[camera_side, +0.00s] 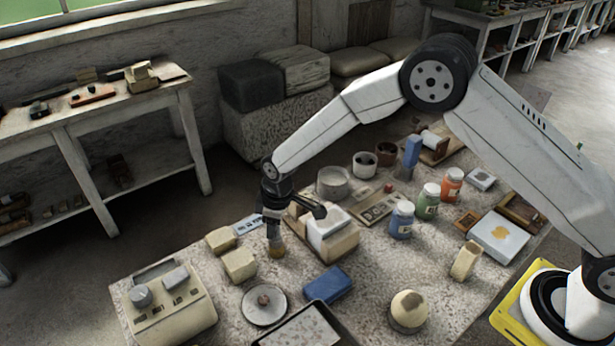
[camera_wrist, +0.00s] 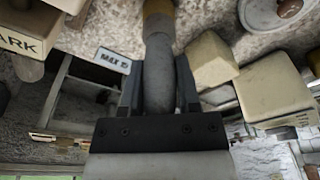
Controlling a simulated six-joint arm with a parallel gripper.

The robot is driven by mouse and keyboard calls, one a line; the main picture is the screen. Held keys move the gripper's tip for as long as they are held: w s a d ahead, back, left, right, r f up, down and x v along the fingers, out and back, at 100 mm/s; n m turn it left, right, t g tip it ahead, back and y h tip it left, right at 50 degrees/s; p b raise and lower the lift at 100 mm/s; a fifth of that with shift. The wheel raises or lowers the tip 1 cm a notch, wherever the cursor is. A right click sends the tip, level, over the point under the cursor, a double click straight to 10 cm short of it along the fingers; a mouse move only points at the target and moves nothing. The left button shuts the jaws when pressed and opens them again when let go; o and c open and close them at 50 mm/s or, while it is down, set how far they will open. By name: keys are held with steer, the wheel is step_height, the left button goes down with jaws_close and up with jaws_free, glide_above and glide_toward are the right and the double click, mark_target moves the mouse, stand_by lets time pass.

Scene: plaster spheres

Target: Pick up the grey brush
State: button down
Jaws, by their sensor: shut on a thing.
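The grey brush (camera_wrist: 158,80) is between the two fingers of my gripper (camera_wrist: 160,88) in the wrist view, its grey handle running away from the palm to a yellow-brown end at the top edge. In the side view my gripper (camera_side: 274,212) points down over the table, shut on the brush (camera_side: 274,237). The brush hangs about upright with its yellowish end lowest, close to the tabletop. I cannot tell whether that end touches the table. The upper part of the brush is hidden by the fingers in the side view.
Cream blocks (camera_side: 240,265) stand just left of the brush, and a wooden box with a white block (camera_side: 330,236) stands just right. A blue block (camera_side: 328,284) and a round dish (camera_side: 264,304) lie in front. Blue (camera_side: 402,220), green and orange jars stand further right.

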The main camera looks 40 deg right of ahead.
steer(key=shift+r, duration=0.1)
steer(key=shift+r, duration=0.6)
step_height(320, 180, up, 2)
steer(key=s+d+r, duration=0.4)
steer(key=s+r, duration=0.5)
steer(key=s, duration=0.4)
steer(key=shift+s+r, duration=0.2)
steer(key=shift+r, duration=0.1)
steer(key=shift+w+d, duration=0.15)
stand_by(0.8)
